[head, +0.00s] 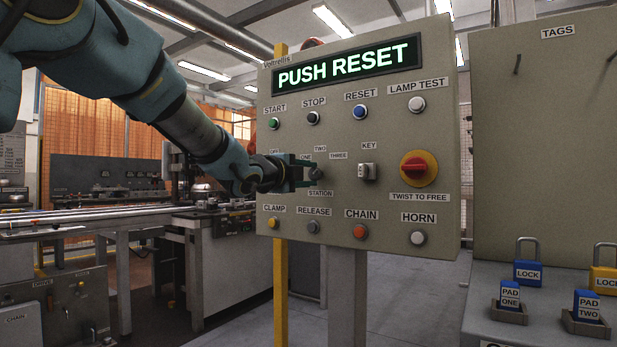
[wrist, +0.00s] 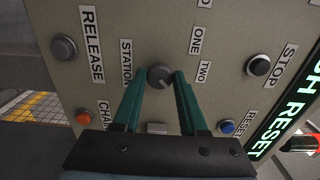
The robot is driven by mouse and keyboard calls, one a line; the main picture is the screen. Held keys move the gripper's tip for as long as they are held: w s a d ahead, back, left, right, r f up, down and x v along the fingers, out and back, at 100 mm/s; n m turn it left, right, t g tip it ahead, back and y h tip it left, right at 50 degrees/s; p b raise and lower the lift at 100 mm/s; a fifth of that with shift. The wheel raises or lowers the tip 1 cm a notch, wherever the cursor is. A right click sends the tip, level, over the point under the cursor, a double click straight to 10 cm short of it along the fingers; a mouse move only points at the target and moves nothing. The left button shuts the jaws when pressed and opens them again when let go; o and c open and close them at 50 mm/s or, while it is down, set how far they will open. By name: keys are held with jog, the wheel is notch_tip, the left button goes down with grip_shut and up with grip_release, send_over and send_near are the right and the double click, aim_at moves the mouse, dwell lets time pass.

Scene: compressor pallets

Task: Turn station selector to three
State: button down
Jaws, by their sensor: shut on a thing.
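The station selector (head: 316,174) is a small dark grey round knob on the grey control panel, above the STATION label (head: 320,193). It also shows in the wrist view (wrist: 159,75). My gripper (head: 306,173) is shut on the knob, with one green finger on each side in the wrist view. The labels ONE, TWO and THREE (head: 338,155) stand around the knob in the head view; in the wrist view THREE is hidden. A faint mark shows on the knob face, but I cannot tell which number it points to.
The panel display (head: 348,65) reads PUSH RESET. Close by are the key switch (head: 367,172), the red twist-to-free button (head: 418,168), the blue reset button (head: 360,112) and the orange chain button (head: 360,231). Padlocks and pads stand on a ledge at right.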

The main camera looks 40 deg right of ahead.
jog(key=shift+c, duration=2.2)
grip_release()
jog(key=v, duration=1.1)
